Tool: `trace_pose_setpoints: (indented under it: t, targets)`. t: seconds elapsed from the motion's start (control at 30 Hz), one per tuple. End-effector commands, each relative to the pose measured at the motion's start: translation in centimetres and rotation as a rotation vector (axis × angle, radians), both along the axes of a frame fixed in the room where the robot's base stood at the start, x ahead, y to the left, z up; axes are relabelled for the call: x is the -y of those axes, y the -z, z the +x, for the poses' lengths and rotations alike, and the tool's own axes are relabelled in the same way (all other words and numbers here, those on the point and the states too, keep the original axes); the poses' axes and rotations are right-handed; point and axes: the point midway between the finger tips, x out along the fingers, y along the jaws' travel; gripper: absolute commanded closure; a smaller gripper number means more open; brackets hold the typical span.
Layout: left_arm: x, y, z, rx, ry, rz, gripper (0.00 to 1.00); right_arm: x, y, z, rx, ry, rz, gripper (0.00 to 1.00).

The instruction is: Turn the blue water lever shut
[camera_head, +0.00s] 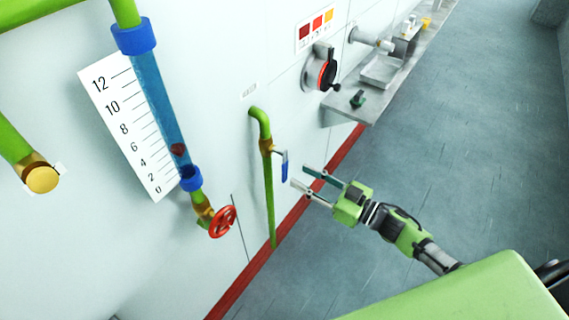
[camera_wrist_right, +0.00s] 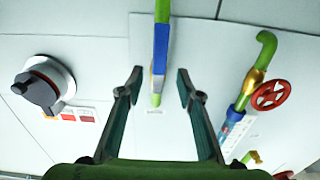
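The blue water lever (camera_head: 285,165) hangs down beside a green pipe (camera_head: 269,200), roughly along it, from a brass valve (camera_head: 266,146) on the wall. My right gripper (camera_head: 300,177) is open and empty just to the right of the lever, its two fingers pointing toward it. In the right wrist view the blue lever (camera_wrist_right: 159,52) shows between the spread fingertips of the gripper (camera_wrist_right: 160,72), with the green pipe behind it. No contact is visible. My left gripper is not in view.
A gauge tube with a blue water column (camera_head: 155,95) and a red handwheel (camera_head: 222,221) are to the left. A red-black rotary switch (camera_head: 321,74) and a grey shelf (camera_head: 360,105) are up right. The floor (camera_head: 470,150) at right is clear.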

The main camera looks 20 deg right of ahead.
Motion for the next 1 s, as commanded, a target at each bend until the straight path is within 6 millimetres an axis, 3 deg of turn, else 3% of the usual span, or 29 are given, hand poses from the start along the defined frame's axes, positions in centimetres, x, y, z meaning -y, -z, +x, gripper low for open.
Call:
trace_pose_setpoints:
  t: [0.1, 0.3, 0.77, 0.9, 1.0]
  targets:
    - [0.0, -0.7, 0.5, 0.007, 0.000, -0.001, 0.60, -1.6, -0.3, 2.1, 0.002, 0.002, 0.002, 0.67]
    - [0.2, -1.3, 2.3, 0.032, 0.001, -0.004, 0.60, -3.4, -0.2, 4.5, 0.001, 0.002, 0.002, 0.67]
    - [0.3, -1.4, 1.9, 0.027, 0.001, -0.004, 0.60, -4.2, 0.1, 5.4, -0.001, 0.001, -0.001, 0.67]
    - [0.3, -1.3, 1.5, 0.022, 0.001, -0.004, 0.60, -4.2, 0.1, 5.4, -0.001, 0.001, -0.001, 1.00]
    - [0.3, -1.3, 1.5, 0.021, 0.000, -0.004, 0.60, -4.2, 0.0, 5.4, -0.001, 0.001, -0.001, 1.00]
